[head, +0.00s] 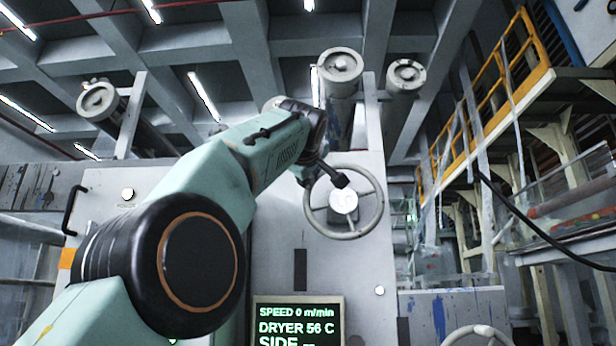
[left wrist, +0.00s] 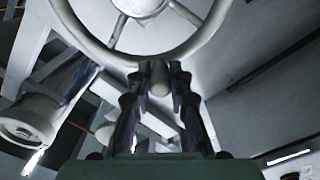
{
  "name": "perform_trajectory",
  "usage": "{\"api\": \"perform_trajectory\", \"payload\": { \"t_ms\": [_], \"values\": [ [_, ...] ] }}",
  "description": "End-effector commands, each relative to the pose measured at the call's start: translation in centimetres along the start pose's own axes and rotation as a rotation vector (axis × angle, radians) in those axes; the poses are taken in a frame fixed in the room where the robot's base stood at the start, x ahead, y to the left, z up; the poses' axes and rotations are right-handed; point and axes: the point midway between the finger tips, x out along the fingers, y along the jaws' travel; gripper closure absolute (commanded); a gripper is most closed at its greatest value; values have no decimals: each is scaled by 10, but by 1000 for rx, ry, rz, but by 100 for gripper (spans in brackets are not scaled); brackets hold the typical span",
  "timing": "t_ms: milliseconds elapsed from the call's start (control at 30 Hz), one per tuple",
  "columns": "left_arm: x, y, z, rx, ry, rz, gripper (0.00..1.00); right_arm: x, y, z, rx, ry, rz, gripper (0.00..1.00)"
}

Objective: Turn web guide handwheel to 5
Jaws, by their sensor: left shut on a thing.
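The grey spoked handwheel (head: 343,202) with a pale round hub is on the light machine panel in the head view. Its rim (left wrist: 98,46) and hub cross the top of the left wrist view. My left gripper (head: 341,180) reaches to the wheel's upper left, partly hidden by its own arm. In the left wrist view, its dark fingers (left wrist: 158,88) are closed around a short grey handle (left wrist: 159,74) at the rim. No scale numbers are readable on the wheel. My right gripper is in neither view.
A green-lettered display (head: 297,322) below reads SPEED 0 m/min, DRYER 56 C, and a cut-off SIDE line. Another handwheel (head: 478,336) shows at the bottom right. Rollers (head: 340,68) stick out above the panel. A yellow railing (head: 490,85) stands at the right.

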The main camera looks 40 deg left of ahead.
Motion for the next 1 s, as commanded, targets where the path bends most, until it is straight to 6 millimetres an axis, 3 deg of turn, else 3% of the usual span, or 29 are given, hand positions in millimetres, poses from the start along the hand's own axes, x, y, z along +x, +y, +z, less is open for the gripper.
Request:
{"api": "perform_trajectory", "payload": {
  "t_ms": [100, 133, 367, 833, 1000],
  "values": [
    [-2, 2, -3, -1, 4, 7, 100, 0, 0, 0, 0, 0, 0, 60],
    [-3, 2, -3, -1, 4, 7, 78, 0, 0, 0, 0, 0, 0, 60],
    [-4, 1, -3, 0, 3, 6, 59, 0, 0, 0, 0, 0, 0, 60],
    [-3, 1, -3, 7, 2, 3, 58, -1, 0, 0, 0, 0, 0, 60],
    [-6, 10, -7, 98, 2, 4, 58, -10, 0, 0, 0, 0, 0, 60]
  ]
}}
